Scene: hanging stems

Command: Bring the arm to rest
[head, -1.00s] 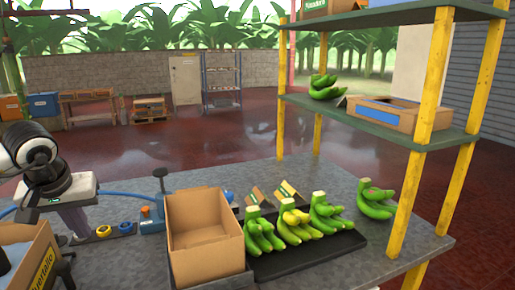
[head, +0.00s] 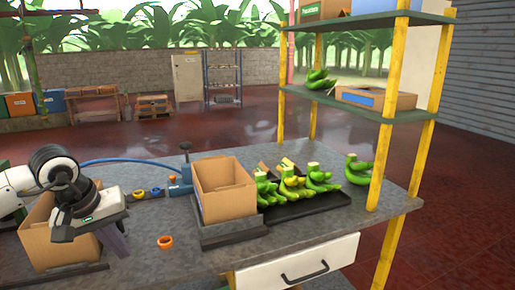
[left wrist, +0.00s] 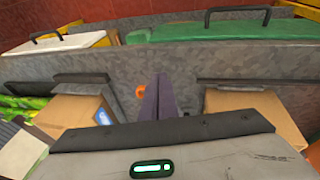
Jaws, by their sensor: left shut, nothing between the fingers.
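My left gripper (head: 122,252) hangs over the front left of the grey worktable, beside a cardboard box. Its purple-grey fingers are together and hold nothing. They also show shut in the left wrist view (left wrist: 158,82), pointing toward the table's drawer side. My right gripper is not in view.
An open cardboard box (head: 225,190) stands mid-table, with green bananas (head: 292,185) on a black tray beside it. Another cardboard box (head: 50,246) is close to my left arm. A yellow-post shelf (head: 388,165) rises at right. The front tabletop is mostly clear.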

